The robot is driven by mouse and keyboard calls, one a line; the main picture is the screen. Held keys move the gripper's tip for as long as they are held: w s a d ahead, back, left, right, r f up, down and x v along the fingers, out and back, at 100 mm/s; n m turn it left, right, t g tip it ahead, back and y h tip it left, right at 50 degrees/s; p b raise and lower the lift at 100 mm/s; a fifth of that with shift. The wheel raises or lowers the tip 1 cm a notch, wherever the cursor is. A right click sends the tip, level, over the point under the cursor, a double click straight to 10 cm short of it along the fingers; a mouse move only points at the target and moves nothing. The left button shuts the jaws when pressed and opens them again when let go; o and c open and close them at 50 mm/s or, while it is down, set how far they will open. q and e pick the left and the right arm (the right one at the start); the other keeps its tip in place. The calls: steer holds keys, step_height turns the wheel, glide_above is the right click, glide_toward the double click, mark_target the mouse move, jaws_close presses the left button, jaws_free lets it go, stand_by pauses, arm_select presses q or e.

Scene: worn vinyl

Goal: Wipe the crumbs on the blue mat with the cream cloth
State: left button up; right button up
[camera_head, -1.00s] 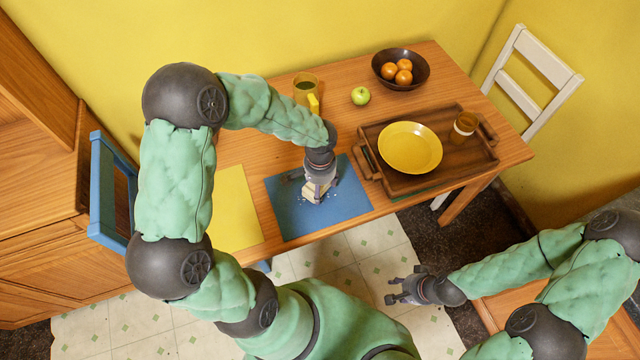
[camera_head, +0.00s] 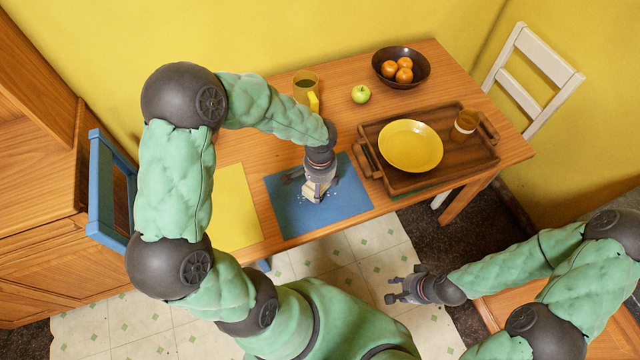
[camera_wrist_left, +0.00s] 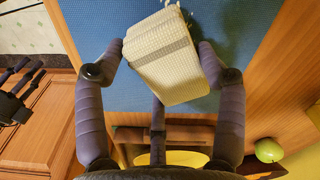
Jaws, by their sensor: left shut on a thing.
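The blue mat (camera_head: 290,220) lies near the table's front edge, with white crumbs (camera_head: 330,184) on it around the cloth. The cream cloth (camera_head: 311,190), a folded pad, is at the mat's middle. My left gripper (camera_head: 317,189) is shut on it from above. Whether the cloth touches the mat is hard to tell. My right gripper (camera_head: 398,290) is open and empty over the floor.
A yellow mat (camera_head: 234,208) lies left of the blue one. A wooden tray (camera_head: 460,165) with a yellow plate (camera_head: 411,146) and an amber cup (camera_head: 465,124) stands right.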

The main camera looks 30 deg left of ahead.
mark_target(310, 188)
arm_select(q)
steer(key=shift+w+d+b, duration=0.2)
steer(key=shift+w+d, duration=1.15)
steer(key=shift+w, duration=0.25)
steer(key=shift+w+d+b, duration=0.15)
steer(key=shift+w+d, duration=1.2)
steer(key=shift+w, duration=0.2)
steer(key=shift+f+b, duration=0.7)
steer(key=shift+f, duration=0.2)
steer(key=shift+s+a, duration=0.9)
steer(key=shift+s, duration=0.2)
steer(key=shift+s+a, duration=0.9)
steer(key=shift+s, duration=0.15)
steer(key=shift+s+a+p, duration=0.3)
steer(key=shift+s+a, duration=1.5)
steer(key=shift+s, duration=0.25)
